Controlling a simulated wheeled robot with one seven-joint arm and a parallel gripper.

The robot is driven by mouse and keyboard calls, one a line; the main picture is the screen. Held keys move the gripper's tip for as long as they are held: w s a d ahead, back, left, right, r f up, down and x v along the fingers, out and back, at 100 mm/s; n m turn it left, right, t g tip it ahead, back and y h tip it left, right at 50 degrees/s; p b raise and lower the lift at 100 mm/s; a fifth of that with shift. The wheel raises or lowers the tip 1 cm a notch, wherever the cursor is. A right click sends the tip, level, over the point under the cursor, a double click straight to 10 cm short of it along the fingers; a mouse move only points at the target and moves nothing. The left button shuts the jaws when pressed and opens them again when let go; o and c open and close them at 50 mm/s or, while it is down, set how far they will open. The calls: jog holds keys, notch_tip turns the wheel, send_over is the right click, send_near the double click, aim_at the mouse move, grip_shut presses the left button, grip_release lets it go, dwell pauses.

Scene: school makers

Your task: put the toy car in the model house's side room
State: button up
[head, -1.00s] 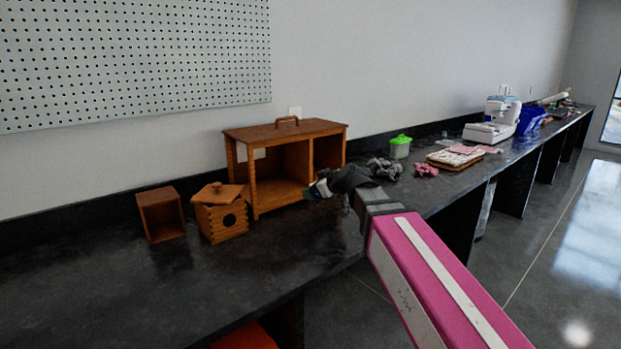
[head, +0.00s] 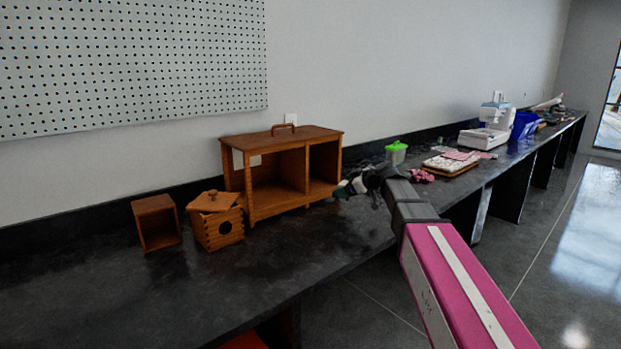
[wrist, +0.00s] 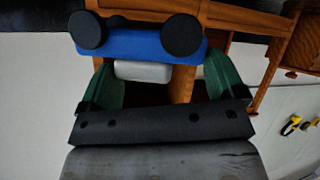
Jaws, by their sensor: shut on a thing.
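The model house (head: 292,131) is a brown wooden box with a handle on top and two open-fronted compartments split by an upright divider. It stands on the dark bench. The toy car (wrist: 150,44) is blue with black wheels and a pale part, seen close in the wrist view. My gripper (wrist: 160,61) is shut on it with green fingers on either side. The house's wooden frame (wrist: 245,20) shows behind the car.
A small open wooden box (head: 157,223) and a lidded birdhouse-like box (head: 219,222) stand left of the house. A green-lidded tub (head: 396,153), pink cloth (head: 421,175) and sewing machine (head: 487,137) lie to the right. The front left bench is clear.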

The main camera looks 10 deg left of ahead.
jog(key=w+a, duration=0.2)
jog(key=a, duration=0.1)
jog(key=w+a+r, duration=0.1)
jog(key=w+a, duration=0.1)
jog(key=a, duration=0.2)
jog(key=w+a, duration=0.2)
jog(key=a, duration=0.2)
jog(key=shift+a+r, duration=0.15)
jog(key=shift+r, duration=0.25)
jog(key=shift+w+a, duration=0.45)
jog(key=shift+a, duration=0.1)
jog(key=w+a, duration=0.2)
jog(key=a, duration=0.1)
jog(key=shift+w, duration=0.25)
jog(key=shift+s+d+f, duration=0.15)
jog(key=shift+s+f, duration=0.05)
jog(key=shift+f, duration=0.5)
jog(key=o, duration=0.7)
jog(key=v, duration=1.2)
